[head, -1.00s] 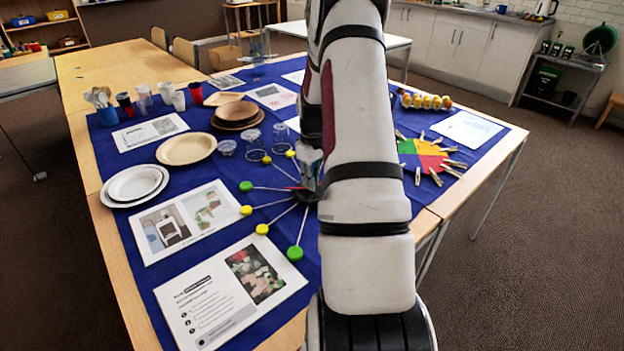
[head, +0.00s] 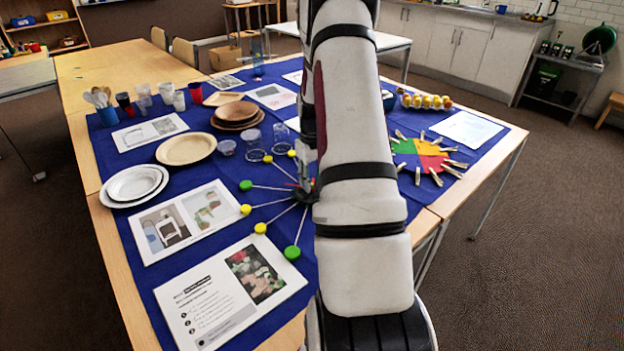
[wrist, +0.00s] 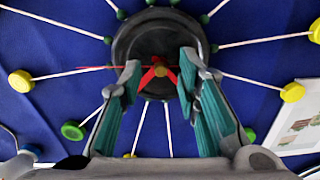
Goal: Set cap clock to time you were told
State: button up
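The cap clock has a round dark hub (wrist: 160,35) with white sticks fanning out, tipped with yellow caps (wrist: 20,81) and green caps (wrist: 73,131). A long thin red hand (wrist: 95,67) points left from the gold centre pin, and a shorter, wider red piece (wrist: 148,78) angles down-left from it. In the head view, the left caps (head: 292,252) show, while my arm hides the clock's right side. My gripper (wrist: 160,67) is open over the hub, with its teal-padded fingers either side of the centre. Nothing is visibly held. I cannot tell whether the fingertips touch the hands.
The clock lies on a blue cloth (head: 215,262). Picture sheets (head: 185,222), white plates (head: 133,184) and a wooden plate (head: 187,148) lie to the left. Clear cups (head: 254,147) stand behind. A coloured wheel with pegs (head: 420,155) is to the right of my arm.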

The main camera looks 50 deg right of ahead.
jog(key=shift+r, duration=0.1)
notch_tip(320, 180, up, 12)
dwell(0.6)
dwell(0.4)
jog(key=s+a+r+n+t+h+p, duration=0.1)
jog(key=a+r+p, duration=0.1)
jog(key=a+r, duration=0.8)
jog(key=s+a+r+n+t+p, duration=0.1)
jog(key=a+r, duration=0.7)
jog(key=a, duration=0.4)
jog(key=s+a+r+n+t+p, duration=0.1)
jog(key=s+a+r+p, duration=0.1)
jog(key=s+a, duration=0.7)
jog(key=s+a+r+n+t+y+p, duration=0.1)
jog(key=s+a+r, duration=0.1)
jog(key=s+a, duration=0.7)
jog(key=shift+s+a+r+p, duration=0.25)
jog(key=shift+a+r+p, duration=0.1)
jog(key=shift+a+r, duration=0.1)
